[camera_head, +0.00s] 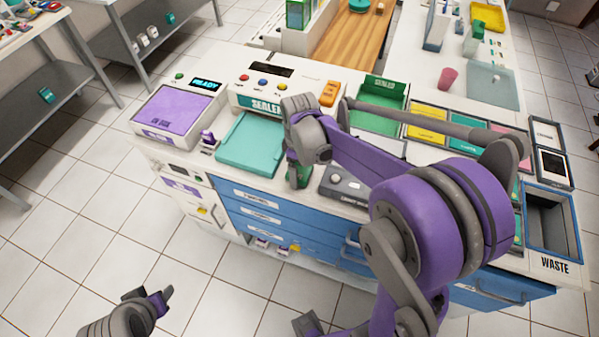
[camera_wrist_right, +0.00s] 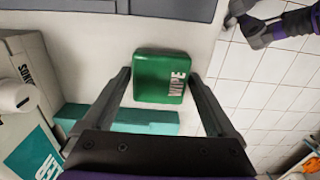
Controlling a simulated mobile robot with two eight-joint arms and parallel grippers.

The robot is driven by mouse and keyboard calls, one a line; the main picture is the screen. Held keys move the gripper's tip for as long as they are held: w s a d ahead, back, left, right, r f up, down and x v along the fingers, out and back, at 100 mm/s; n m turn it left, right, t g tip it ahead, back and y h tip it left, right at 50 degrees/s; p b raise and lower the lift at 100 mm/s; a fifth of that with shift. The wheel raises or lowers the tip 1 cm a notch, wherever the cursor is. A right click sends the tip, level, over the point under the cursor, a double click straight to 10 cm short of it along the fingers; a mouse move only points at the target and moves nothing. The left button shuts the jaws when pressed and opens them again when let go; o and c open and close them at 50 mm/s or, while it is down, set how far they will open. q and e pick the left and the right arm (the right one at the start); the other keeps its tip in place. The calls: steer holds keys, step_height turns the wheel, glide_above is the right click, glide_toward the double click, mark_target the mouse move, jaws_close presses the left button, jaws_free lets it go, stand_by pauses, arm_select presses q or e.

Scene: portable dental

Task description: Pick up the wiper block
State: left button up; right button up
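The wiper block (camera_wrist_right: 160,77) is green and marked WIPE. In the right wrist view it sits between the fingertips of my right gripper (camera_wrist_right: 161,75), which appear to meet its two sides. In the head view the block (camera_head: 301,174) is partly hidden by my right gripper (camera_head: 297,180), which points down near the counter's front edge. Whether the block rests on the counter or hangs just above it cannot be told. My left gripper (camera_head: 150,297) is empty, fingers apart, over the floor at the lower left, away from the counter.
A teal tray (camera_head: 250,145) lies just left of the block, and a grey device (camera_head: 342,187) stands to its right. The sealer (camera_head: 262,92) is behind. A purple-topped unit (camera_head: 172,108) stands left, and a waste bin (camera_head: 548,215) at the right. Floor in front is clear.

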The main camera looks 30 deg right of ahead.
mark_target(300, 170)
steer(key=c, duration=1.2)
step_height(300, 170, up, 10)
steer(key=shift+r+p, duration=0.1)
steer(key=shift+p, duration=0.2)
steer(key=o, duration=0.9)
steer(key=c, duration=0.5)
